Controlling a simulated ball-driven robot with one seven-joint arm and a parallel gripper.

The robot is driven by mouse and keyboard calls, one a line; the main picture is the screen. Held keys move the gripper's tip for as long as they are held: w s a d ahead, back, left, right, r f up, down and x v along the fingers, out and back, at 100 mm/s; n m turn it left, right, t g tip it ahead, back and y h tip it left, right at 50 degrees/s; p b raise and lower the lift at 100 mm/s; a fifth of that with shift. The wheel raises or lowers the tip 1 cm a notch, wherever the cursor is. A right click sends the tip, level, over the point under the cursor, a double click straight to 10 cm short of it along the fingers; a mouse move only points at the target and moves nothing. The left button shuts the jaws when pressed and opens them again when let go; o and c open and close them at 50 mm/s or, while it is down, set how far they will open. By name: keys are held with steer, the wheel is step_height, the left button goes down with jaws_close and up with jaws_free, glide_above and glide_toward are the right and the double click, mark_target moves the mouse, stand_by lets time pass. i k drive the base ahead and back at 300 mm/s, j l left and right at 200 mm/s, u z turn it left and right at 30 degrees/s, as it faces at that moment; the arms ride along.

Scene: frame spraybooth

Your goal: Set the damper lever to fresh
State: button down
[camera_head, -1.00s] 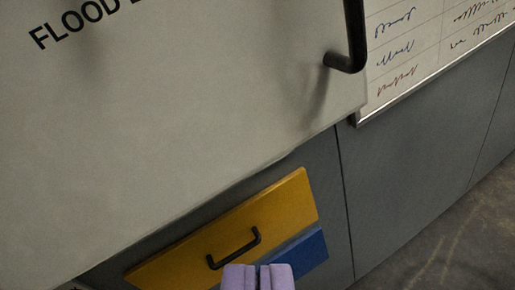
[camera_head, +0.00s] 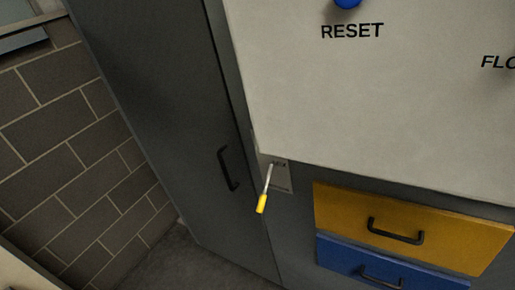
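A small lever with a thin metal rod and a yellow tip (camera_head: 262,204) is near the middle of the camera view. It hangs down and slightly left from a pale plate (camera_head: 283,180) on the dark panel. The upper part of the plate is covered by the light cabinet's corner, and small dark marks on it are too small to read. I cannot tell which setting the lever is at. My gripper is not in view.
A light cabinet (camera_head: 370,100) marked RESET, with a blue button (camera_head: 347,3), juts out above the lever. A yellow drawer (camera_head: 340,208) and a blue drawer (camera_head: 335,252) are to the right. A dark door with a black handle (camera_head: 228,168) is left, before a block wall (camera_head: 60,130).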

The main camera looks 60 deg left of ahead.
mark_target(263, 197)
steer(key=u, duration=1.4)
